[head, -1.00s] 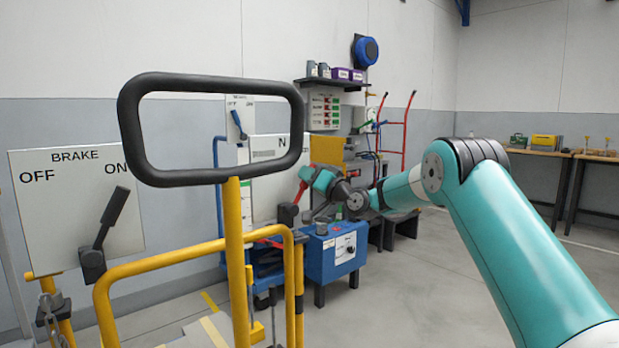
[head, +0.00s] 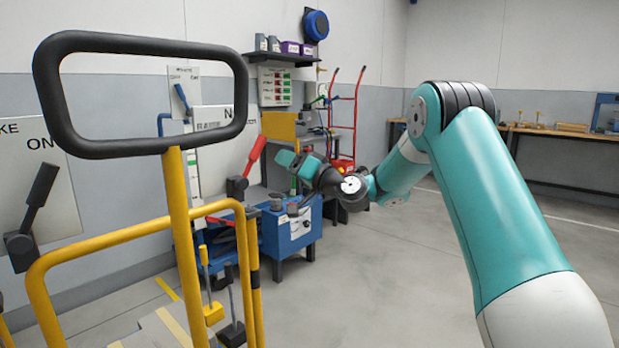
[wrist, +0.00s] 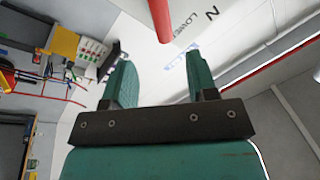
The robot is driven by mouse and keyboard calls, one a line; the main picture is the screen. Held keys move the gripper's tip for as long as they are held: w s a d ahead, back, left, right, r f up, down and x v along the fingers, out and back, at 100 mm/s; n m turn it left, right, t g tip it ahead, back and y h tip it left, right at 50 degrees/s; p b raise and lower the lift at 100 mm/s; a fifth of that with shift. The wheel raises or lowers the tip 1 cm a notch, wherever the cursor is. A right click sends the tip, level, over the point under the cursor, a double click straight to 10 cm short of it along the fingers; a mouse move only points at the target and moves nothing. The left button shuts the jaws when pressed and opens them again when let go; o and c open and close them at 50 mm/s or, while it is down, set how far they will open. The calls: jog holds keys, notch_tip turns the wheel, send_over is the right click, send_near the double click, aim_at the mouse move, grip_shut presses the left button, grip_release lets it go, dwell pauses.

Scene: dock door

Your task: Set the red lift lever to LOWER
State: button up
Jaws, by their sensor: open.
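The red lift lever (head: 255,154) rises from a black pivot (head: 237,187) in front of a white plate marked N (head: 212,118). It leans up and to the right in the head view. In the wrist view, the red lever (wrist: 160,18) enters from the top edge, beyond my gripper's fingers and apart from them. The plate in the wrist view (wrist: 195,45) shows N and LOWER, turned sideways. My gripper (wrist: 160,78) is open, with nothing between its green fingers. In the head view, my gripper (head: 284,160) is just right of the lever; its fingertips are small there.
A yellow rail (head: 180,230) and black hoop handle (head: 150,50) stand in the foreground. A blue cabinet (head: 290,238) is below my gripper. A red hand truck (head: 345,120) stands behind. A brake panel (head: 60,190) is at the left. Floor at centre right is clear.

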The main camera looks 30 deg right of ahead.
jog(key=v, duration=0.6)
jog(key=shift+b, duration=0.45)
jog(key=shift+s+d, duration=0.1)
jog(key=shift+s, duration=0.05)
jog(key=s+a+f+n+g+y, duration=0.15)
jog(key=s+a+n+g, duration=0.35)
jog(key=a, duration=0.6)
jog(key=s+a+f+n+g+y, duration=0.1)
jog(key=s+a+n+g+y, duration=0.15)
jog(key=s+a+g, duration=0.65)
jog(key=s+a+f+n+g+h, duration=0.1)
jog(key=s+f+g+h, duration=0.25)
jog(key=s, duration=0.85)
jog(key=s+a+f+n+g+h, duration=0.1)
jog(key=s+f+n+g+h, duration=0.2)
jog(key=s, duration=0.9)
notch_tip(320, 180, up, 30)
jog(key=m+t+h+p, duration=0.1)
jog(key=p, duration=2.9)
jog(key=shift+w+a+f+m, duration=0.2)
jog(key=shift+w+a+m, duration=0.1)
jog(key=shift+a+m, duration=0.05)
